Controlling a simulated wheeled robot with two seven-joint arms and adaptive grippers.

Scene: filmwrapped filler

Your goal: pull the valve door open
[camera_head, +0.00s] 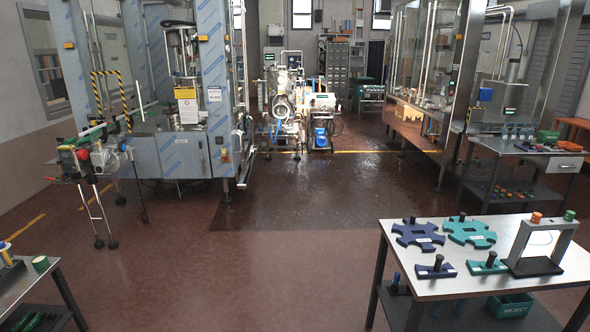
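No part that I can single out as the valve door shows clearly. A film-wrapped machine (188,150) with blue-printed grey panels stands at the left. Its upper front is partly open, with metal parts inside. A small process skid (290,108) with pipes and a round metal housing stands at the back centre; its details are too small to tell. A second machine (420,85) with clear panels stands at the right. Neither of my grippers is in view.
A work table (455,288) with blue and teal star-shaped parts stands at the near right. A steel bench (525,147) stands behind it. A table corner (32,283) is at the near left, and a stand (90,165) on thin legs beyond it. The middle floor is clear.

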